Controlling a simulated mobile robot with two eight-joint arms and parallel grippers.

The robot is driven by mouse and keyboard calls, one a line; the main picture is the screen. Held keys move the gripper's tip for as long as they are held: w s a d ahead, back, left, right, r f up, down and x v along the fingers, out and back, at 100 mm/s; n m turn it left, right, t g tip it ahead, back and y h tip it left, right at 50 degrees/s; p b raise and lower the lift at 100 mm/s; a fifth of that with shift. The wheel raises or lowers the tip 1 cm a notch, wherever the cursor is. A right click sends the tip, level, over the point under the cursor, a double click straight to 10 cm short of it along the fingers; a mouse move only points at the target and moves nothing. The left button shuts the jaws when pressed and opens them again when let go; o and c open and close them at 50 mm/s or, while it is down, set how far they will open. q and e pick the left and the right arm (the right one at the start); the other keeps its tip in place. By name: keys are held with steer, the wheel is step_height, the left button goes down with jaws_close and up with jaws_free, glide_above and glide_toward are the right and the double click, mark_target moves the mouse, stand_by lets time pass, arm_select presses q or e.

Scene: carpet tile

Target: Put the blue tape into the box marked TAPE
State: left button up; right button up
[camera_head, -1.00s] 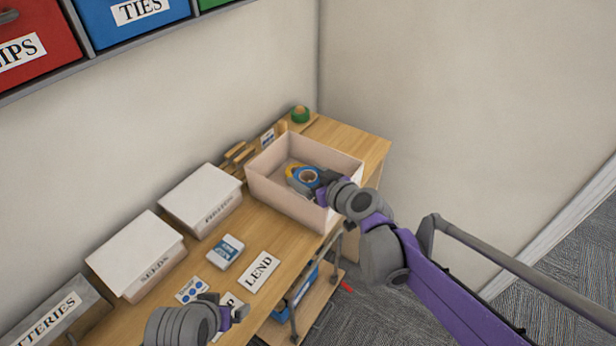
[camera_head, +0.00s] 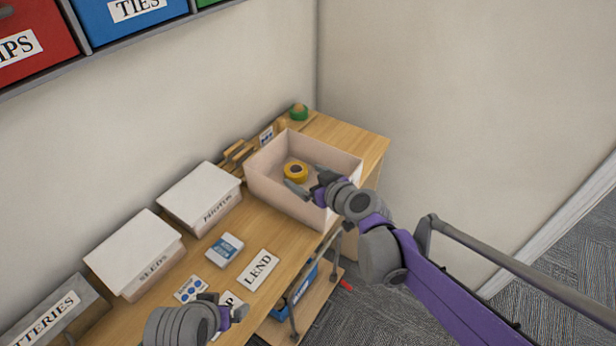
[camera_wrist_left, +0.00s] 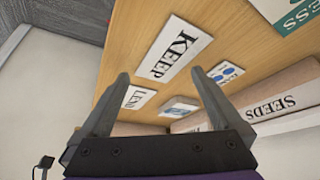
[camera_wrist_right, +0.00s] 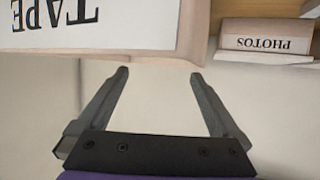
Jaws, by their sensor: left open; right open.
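The open pale pink box (camera_head: 335,158) stands at the far right end of the bench. Its TAPE label (camera_wrist_right: 100,22) shows upside down in the right wrist view. A yellow tape roll (camera_head: 295,171) lies inside it. My right gripper (camera_head: 305,180) is over the box's near side, open, with nothing between its fingers in the right wrist view (camera_wrist_right: 158,74). The blue tape does not show in any view now; the near wall and my gripper hide part of the box floor. My left gripper (camera_head: 238,311) is open and empty above the bench front, as its wrist view (camera_wrist_left: 158,73) shows.
Lidded boxes marked PHOTOS (camera_head: 200,196) and SEEDS (camera_head: 135,253) stand along the wall. A LEND card (camera_head: 257,269) and a small blue-and-white box (camera_head: 225,250) lie on the bench (camera_head: 352,137). A green roll (camera_head: 299,112) stands at the back corner.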

arm_select(q)
steer(key=shift+r, duration=0.1)
steer(key=shift+w+r+p, duration=0.2)
steer(key=shift+r+p, duration=0.2)
steer(key=shift+r, duration=0.15)
steer(key=shift+w+r+p, duration=0.2)
steer(key=shift+r+p, duration=0.2)
steer(key=shift+r, duration=0.2)
arm_select(e)
steer(key=r+v, duration=0.1)
steer(key=v, duration=1.1)
steer(key=s+d+f+m+g+h, duration=0.2)
steer(key=s+d+f, duration=0.3)
steer(key=s, duration=0.4)
steer(key=s+d+f+m+g+h, duration=0.3)
steer(key=s+d+f+m+h, duration=0.1)
steer(key=s+f, duration=0.4)
steer(key=shift+s+d+m+g+h, duration=0.35)
steer(key=shift+s+d+h, duration=0.35)
steer(key=shift+d, duration=0.55)
